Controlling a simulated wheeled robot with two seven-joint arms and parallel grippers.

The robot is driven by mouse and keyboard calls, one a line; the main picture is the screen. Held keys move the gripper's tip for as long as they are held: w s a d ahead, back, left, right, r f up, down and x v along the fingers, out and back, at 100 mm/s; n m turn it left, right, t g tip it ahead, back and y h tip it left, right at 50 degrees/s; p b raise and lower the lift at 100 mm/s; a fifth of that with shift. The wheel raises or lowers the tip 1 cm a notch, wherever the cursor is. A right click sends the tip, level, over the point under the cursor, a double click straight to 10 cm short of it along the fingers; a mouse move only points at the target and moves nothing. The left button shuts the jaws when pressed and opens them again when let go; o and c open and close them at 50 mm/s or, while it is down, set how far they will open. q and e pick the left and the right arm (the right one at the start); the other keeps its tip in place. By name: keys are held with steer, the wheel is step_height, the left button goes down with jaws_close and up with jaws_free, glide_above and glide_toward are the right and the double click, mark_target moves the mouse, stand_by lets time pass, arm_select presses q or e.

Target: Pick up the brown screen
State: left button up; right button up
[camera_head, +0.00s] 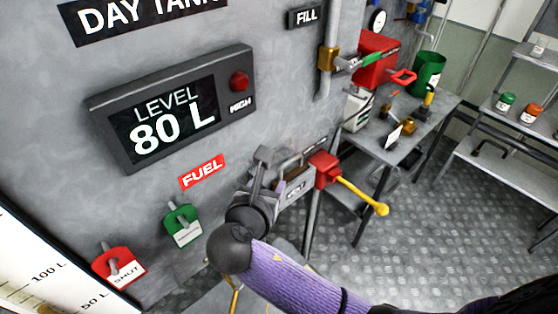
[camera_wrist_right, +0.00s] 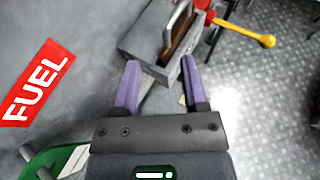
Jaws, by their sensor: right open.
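My right gripper (camera_head: 264,168) is open and empty, in front of the wall beside a grey box (camera_head: 295,190). In the right wrist view its two purple fingers (camera_wrist_right: 159,84) are apart and point at the near end of the same box (camera_wrist_right: 145,42). A brown part, seemingly the brown screen (camera_wrist_right: 184,38), shows in the box's open top, beside a metal handle (camera_wrist_right: 177,22). The fingertips look short of the handle; whether they touch the box I cannot tell. In the head view my gripper hides part of the box. My left gripper is not in view.
A red valve body with a yellow lever (camera_head: 362,196) sticks out right of the box. Green (camera_head: 183,225) and red (camera_head: 118,267) wall holders are at lower left. A grey workbench (camera_head: 420,135) with tools stands behind; the patterned floor (camera_head: 440,230) is clear.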

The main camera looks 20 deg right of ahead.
mark_target(280, 173)
steer(key=x, duration=0.5)
steer(key=b+x, duration=0.1)
steer(key=x, duration=0.1)
steer(key=shift+d+f, duration=0.45)
steer(key=shift+d, duration=0.05)
jaws_close()
stand_by(0.7)
